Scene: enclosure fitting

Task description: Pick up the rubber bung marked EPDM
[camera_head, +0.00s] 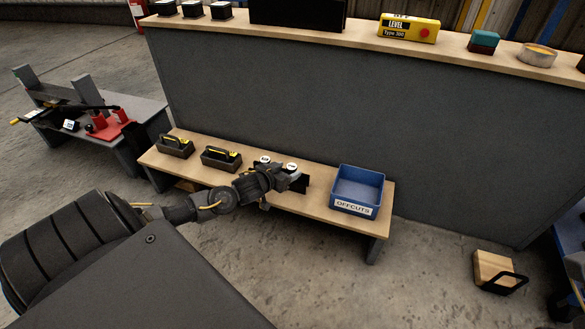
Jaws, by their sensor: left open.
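Two small round pieces with white marked tops stand on the low wooden bench (335,213). One is the left piece (264,159), the other the right piece (292,167). Their marks are too small to read, so I cannot tell which one says EPDM. My left gripper (296,181) is open and reaches over the bench, just in front of the right piece. The arm and gripper hide the lower parts of both pieces, and I cannot tell whether the gripper touches either.
Two black open-topped carriers with handles, (175,147) and (220,158), stand left on the bench. A blue OFFCUTS bin (357,190) stands at its right. A grey wall (330,110) rises behind, with a high shelf. A side table (90,115) stands left.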

